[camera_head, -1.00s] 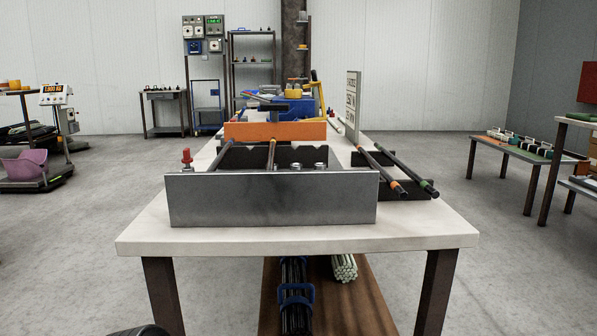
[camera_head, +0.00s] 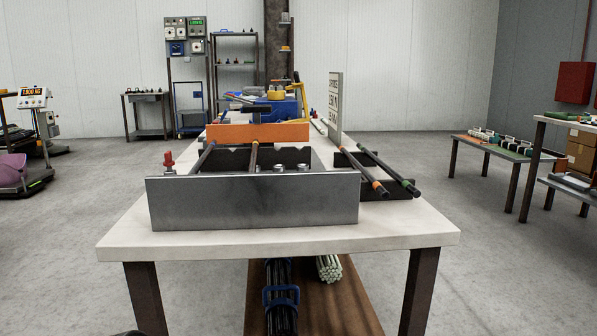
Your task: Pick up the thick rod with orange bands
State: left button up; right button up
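A dark rod with an orange band (camera_head: 379,188) near its front end lies on a black notched rest (camera_head: 397,194) at the right of the white table (camera_head: 400,230). It slants away toward the back left. A similar dark rod with a green band (camera_head: 407,184) lies beside it on the right, apart from it. Which is thicker is hard to tell. Neither of my grippers is in view; only a small dark sliver shows at the bottom left edge.
A grey metal plate (camera_head: 252,203) stands at the table's front, with an orange block (camera_head: 258,132) and more rods behind it. Bundled rods (camera_head: 329,268) lie on the shelf below. Floor right of the table is free.

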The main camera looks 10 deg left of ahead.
aim_at(382, 192)
jog(key=l+z, duration=0.15)
jog(key=l, duration=1.4)
jog(key=i, duration=0.1)
